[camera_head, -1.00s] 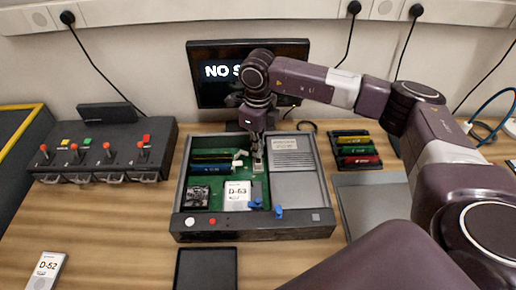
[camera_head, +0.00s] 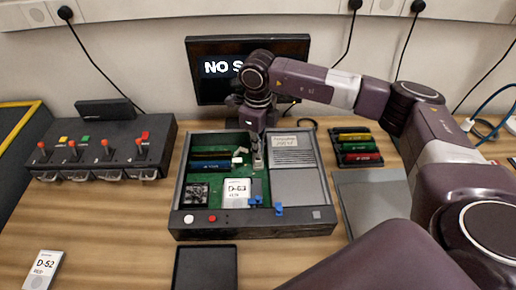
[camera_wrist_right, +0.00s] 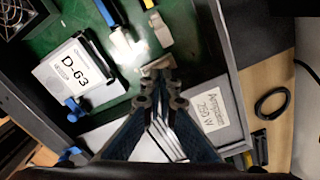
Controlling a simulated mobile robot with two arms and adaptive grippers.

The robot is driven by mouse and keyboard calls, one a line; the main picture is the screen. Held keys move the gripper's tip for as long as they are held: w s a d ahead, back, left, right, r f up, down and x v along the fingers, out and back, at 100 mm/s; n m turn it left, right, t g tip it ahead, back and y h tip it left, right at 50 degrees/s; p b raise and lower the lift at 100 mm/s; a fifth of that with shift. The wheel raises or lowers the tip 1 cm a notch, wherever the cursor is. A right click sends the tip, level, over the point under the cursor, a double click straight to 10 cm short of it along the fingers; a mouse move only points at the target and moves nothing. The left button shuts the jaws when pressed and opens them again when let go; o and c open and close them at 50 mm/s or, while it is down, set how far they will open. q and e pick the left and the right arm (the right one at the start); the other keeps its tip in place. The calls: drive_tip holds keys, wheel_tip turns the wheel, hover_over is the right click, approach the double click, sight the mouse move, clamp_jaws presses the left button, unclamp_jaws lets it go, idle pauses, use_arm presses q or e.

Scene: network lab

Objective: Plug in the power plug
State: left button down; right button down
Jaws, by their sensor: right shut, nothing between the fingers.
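An open computer case (camera_head: 254,232) stands on the table with a green board (camera_head: 225,208) inside. Small pale connectors (camera_head: 238,158) lie on the board left of my right gripper (camera_head: 258,163). In the wrist view one white connector (camera_wrist_right: 124,45) has a blue lead, and another pale connector (camera_wrist_right: 160,29) has a yellow lead. I cannot tell which is the power plug. My right gripper (camera_wrist_right: 158,72) is shut and empty, pointing down into the case beside the power supply (camera_wrist_right: 207,108) labelled 750 W. A small beige piece shows at its tips, apparently behind them. My left gripper is out of view.
A white D-63 box (camera_head: 237,192) and a fan (camera_head: 195,194) sit in the case. A lever panel (camera_head: 100,150) stands left, coloured modules (camera_head: 357,148) and a grey panel (camera_head: 375,203) right. A monitor (camera_head: 220,70) is behind; a D-52 box (camera_head: 43,270) lies front left.

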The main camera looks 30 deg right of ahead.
drive_tip(key=shift+s+f+b, duration=0.1)
drive_tip(key=shift+f+b, duration=0.3)
drive_tip(key=shift+f, duration=0.15)
drive_tip(key=shift+s, duration=0.1)
drive_tip(key=shift+w+r+p, duration=0.2)
drive_tip(key=shift+r+p, duration=0.45)
drive_tip(key=shift+r, duration=0.15)
drive_tip(key=shift+r+p, duration=1.45)
drive_tip(key=shift+r, duration=1.3)
